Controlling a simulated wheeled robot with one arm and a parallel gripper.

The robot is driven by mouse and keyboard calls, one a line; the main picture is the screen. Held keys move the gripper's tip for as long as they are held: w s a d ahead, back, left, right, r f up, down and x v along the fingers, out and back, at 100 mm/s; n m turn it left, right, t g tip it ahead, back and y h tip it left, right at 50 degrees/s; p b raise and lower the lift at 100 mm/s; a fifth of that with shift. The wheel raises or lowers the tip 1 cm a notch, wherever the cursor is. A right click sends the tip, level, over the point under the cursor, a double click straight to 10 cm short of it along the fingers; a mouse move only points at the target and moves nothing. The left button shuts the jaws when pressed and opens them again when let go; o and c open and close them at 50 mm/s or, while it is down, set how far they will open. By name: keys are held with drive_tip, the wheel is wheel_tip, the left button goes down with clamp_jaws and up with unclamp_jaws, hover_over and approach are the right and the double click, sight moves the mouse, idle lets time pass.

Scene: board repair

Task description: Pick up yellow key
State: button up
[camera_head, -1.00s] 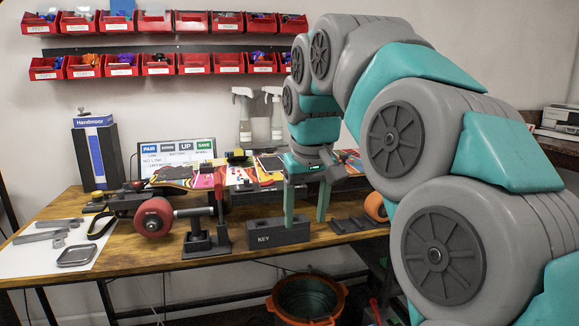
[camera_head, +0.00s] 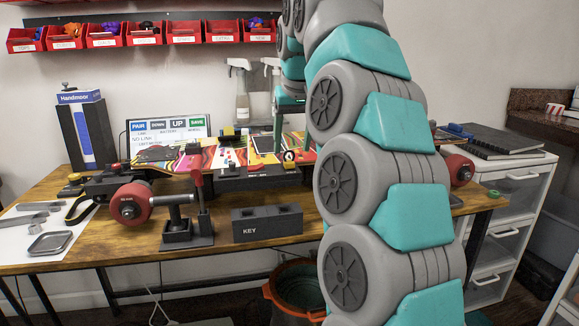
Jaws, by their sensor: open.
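I cannot make out a key shape for certain. A small yellow piece (camera_head: 229,132) sits on a dark part on top of the colorful skateboard deck (camera_head: 190,158). The dark block labelled KEY (camera_head: 267,227) stands at the table's front with recesses in its top, and no yellow shows in it. My gripper (camera_head: 281,142) is open above the middle of the deck, behind the KEY block. One teal finger points down; the other is mostly hidden by my arm.
A black press-like stand (camera_head: 186,232) and red wheel (camera_head: 131,205) are left of the KEY block. Below the table edge is an orange-rimmed bucket (camera_head: 284,290). A screen (camera_head: 170,130) stands behind the deck. A white drawer unit (camera_head: 507,190) is at right.

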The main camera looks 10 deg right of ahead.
sight(289, 154)
drive_tip(key=b+x, duration=0.1)
drive_tip(key=x, duration=0.3)
drive_tip(key=shift+w+a, duration=0.1)
drive_tip(key=shift+a, duration=0.05)
clamp_jaws()
idle(0.4)
